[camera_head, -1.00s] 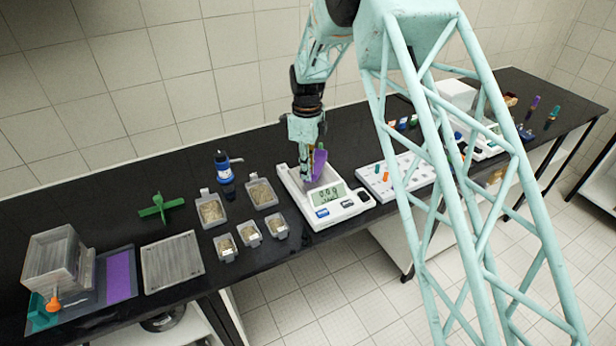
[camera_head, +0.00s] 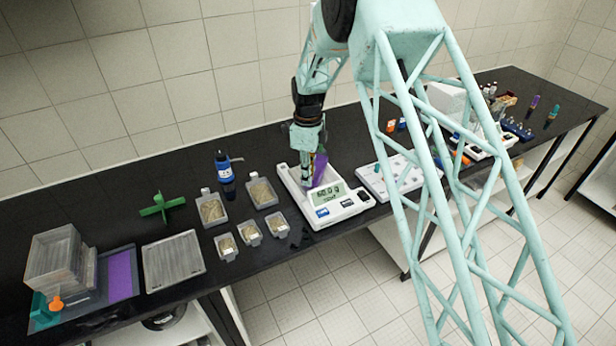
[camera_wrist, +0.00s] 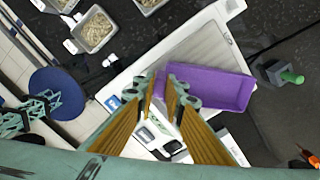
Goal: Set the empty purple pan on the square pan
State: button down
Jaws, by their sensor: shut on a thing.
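The purple pan (camera_head: 320,168) is a shallow rectangular tray, tilted in the head view. The wrist view shows its empty inside (camera_wrist: 215,88). My gripper (camera_head: 308,170) is shut on one end wall of the pan, with its fingertips (camera_wrist: 165,92) at the rim. The square pan (camera_wrist: 203,50) is the pale grey plate of the white balance (camera_head: 340,205). The purple pan is over this plate and hides part of it. Whether its whole base touches the plate cannot be told. The balance display (camera_head: 327,195) shows a non-zero reading.
Several grey trays of pale grains (camera_head: 262,193) stand left of the balance, near a dark blue bottle (camera_head: 226,172). A white board (camera_head: 385,180) is close on its right. A green cross-shaped piece (camera_head: 156,207) and grey plate (camera_head: 173,263) lie farther left.

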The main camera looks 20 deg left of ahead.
jog(key=shift+f, duration=0.2)
dwell(0.3)
jog(key=c, duration=2.7)
grip_release()
jog(key=shift+r, duration=0.2)
jog(key=shift+r+b, duration=0.7)
jog(key=shift+r, duration=5.3)
